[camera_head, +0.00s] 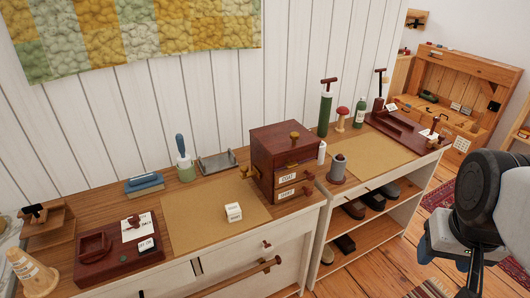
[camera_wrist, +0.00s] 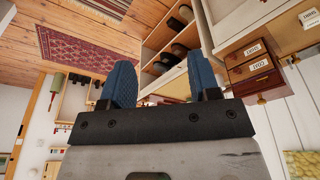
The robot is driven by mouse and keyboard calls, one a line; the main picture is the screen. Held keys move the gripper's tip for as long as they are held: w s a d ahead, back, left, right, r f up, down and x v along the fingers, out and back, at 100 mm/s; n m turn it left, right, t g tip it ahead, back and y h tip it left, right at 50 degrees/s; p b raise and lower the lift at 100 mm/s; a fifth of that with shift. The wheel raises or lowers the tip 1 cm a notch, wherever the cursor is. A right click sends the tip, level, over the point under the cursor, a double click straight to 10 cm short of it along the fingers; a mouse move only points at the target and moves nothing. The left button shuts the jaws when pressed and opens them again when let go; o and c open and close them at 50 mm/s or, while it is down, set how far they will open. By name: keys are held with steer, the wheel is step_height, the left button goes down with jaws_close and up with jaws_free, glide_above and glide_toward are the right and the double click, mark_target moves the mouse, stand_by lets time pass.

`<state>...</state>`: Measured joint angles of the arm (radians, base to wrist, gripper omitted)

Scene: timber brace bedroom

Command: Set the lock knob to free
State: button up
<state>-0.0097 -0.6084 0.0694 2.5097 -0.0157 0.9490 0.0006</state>
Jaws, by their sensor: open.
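A dark red-brown cabinet (camera_head: 288,150) with labelled drawers stands on the wooden dresser. A brass knob (camera_head: 295,135) shows at its upper front, and another brass fitting (camera_head: 245,172) sticks out at its left side. I cannot tell which of these is the lock knob or how it is set. The cabinet also shows in the wrist view (camera_wrist: 250,72), turned upside down at the right. My gripper (camera_wrist: 160,64) is open and empty, its two blue fingers apart. In the head view my arm is at the right, well away from the cabinet.
A white labelled cube (camera_head: 233,212) lies on a tan mat left of the cabinet. A grey-topped cylinder (camera_head: 338,168) and a green pump (camera_head: 325,110) stand to its right. A dark red tray (camera_head: 118,255) sits at the left. Open floor lies between my arm and the furniture.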

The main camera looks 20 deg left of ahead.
steer(key=w+a+r+n+g, duration=0.1)
steer(key=w+a+r+n, duration=0.15)
steer(key=w+a, duration=0.4)
steer(key=w+a+r+n, duration=0.1)
steer(key=w+a+n, duration=0.2)
steer(key=w, duration=0.6)
steer(key=w+a+f+n, duration=0.2)
steer(key=w+a, duration=0.4)
steer(key=a, duration=0.3)
steer(key=w+a+f+n+g+h, duration=0.1)
steer(key=w+a+f+n, duration=0.2)
steer(key=w+a, duration=0.4)
steer(key=w+a+f+n+h, duration=0.1)
steer(key=w+a, duration=0.5)
steer(key=a, duration=0.7)
steer(key=shift+w+a+f+n+g, duration=0.1)
steer(key=shift+w+f+n+g, duration=0.05)
steer(key=shift+f+n, duration=0.35)
steer(key=shift+w+f+n+g, duration=0.15)
steer(key=shift+f+n, duration=0.15)
steer(key=shift+n, duration=0.25)
steer(key=w+a+f+n+h, duration=0.15)
steer(key=a+f, duration=0.35)
steer(key=a, duration=0.6)
steer(key=n, duration=0.3)
glide_toward(243, 168)
steer(key=shift+w+f+h, duration=0.1)
steer(key=shift+f+h, duration=0.35)
steer(key=shift+f, duration=0.35)
steer(key=shift+f, duration=0.1)
